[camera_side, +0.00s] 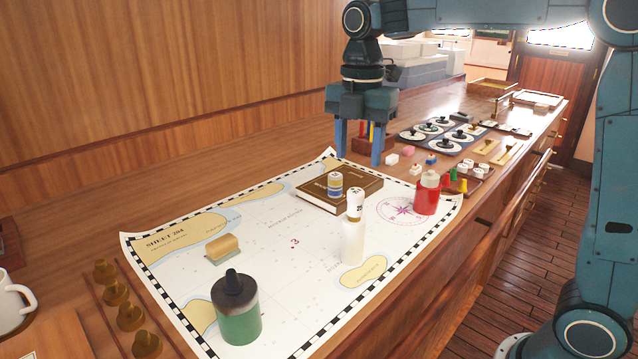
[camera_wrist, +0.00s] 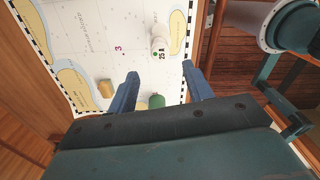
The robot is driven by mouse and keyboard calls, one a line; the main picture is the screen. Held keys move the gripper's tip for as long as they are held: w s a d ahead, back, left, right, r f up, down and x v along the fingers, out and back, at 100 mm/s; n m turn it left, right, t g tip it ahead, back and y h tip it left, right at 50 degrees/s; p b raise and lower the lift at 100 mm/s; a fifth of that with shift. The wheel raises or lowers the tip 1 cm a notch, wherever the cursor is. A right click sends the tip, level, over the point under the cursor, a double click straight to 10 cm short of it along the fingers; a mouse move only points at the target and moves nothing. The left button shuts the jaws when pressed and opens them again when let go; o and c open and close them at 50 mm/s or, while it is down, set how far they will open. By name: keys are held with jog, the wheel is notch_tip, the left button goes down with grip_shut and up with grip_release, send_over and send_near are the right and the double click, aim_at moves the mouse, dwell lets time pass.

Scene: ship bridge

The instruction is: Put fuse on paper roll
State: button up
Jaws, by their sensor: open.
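The white fuse (camera_side: 355,204), marked 25, stands on end on top of a plain white paper roll (camera_side: 352,245). It looks about upright, and the two appear to touch. The roll stands upright on the chart, right of its middle. In the wrist view the fuse (camera_wrist: 161,52) shows its 25 A marking just beyond the fingers; I cannot clearly part it from the roll there. My gripper (camera_side: 358,152) is open and empty, raised above the chart with fingers pointing down. In the wrist view my gripper (camera_wrist: 160,73) has its fingers wide apart.
The chart (camera_side: 270,255) holds a green bottle (camera_side: 240,325), a wooden-backed block (camera_side: 223,248), a brown book (camera_side: 312,193) with a banded white cylinder (camera_side: 335,180), and a red bottle (camera_side: 427,197). Brass pieces (camera_side: 130,316) and a mug (camera_side: 14,305) are at left. Panels and small blocks lie behind.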

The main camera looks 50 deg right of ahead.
jog(key=shift+r, duration=1.5)
jog(key=s+f+m+t, duration=0.2)
jog(key=s+f+m, duration=0.1)
jog(key=s+m, duration=0.7)
jog(key=s+f+m+t, duration=0.3)
jog(key=s+f+m, duration=0.1)
jog(key=s+m, duration=0.6)
jog(key=shift+s+d+f+t, duration=0.3)
jog(key=shift+s+d, duration=0.15)
jog(key=shift+s, duration=0.35)
